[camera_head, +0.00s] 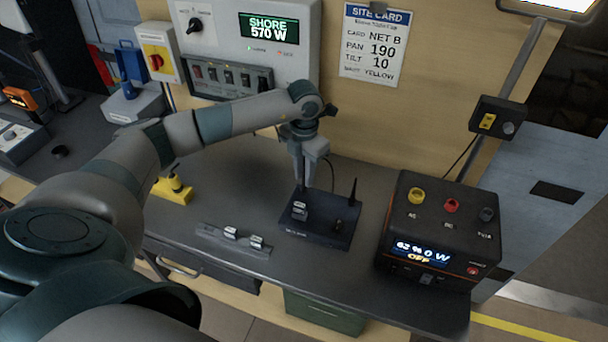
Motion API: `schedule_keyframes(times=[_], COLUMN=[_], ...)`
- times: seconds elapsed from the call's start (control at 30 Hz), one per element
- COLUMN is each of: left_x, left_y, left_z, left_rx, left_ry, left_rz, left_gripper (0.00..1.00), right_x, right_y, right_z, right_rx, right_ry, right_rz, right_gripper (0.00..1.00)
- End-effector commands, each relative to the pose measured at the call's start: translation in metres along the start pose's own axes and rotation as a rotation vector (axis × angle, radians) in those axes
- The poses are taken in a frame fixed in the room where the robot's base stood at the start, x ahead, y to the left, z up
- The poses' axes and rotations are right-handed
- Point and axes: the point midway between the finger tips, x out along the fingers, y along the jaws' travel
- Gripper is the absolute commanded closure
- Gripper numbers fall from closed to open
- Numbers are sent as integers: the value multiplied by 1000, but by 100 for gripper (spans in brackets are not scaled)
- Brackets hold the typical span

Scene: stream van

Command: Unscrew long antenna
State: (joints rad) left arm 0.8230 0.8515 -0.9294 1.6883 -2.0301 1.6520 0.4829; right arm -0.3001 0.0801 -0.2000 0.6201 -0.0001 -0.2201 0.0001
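A dark router-like box (315,232) lies on the grey bench. A short black antenna (353,191) stands upright at its back right corner. My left gripper (301,186) points straight down over the back left part of the box. Its fingers look close together, and I cannot tell whether they are shut on an antenna. No separate long antenna shows clearly; the fingers may hide it. Silvery connectors (299,209) sit on the box top just in front of the fingertips. My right gripper is not in view.
A grey strip with silver pieces (233,241) lies left of the box, and a yellow holder (173,190) stands further left. A black power unit (437,232) stands close on the right. A wall panel (245,45) and site card (374,46) are behind.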

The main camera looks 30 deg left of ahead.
Motion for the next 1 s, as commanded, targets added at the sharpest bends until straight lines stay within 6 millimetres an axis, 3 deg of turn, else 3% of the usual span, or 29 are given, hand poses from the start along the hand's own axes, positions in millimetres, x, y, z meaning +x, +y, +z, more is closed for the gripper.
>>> schedule_keyframes(times=[1.0], left_x=[1], left_y=[0], left_z=[0], left_rx=[145], left_ry=[-1], left_rz=[1], left_gripper=[78], right_x=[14], right_y=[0], right_z=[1], right_rx=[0], right_ry=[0], right_rz=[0], right_gripper=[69])
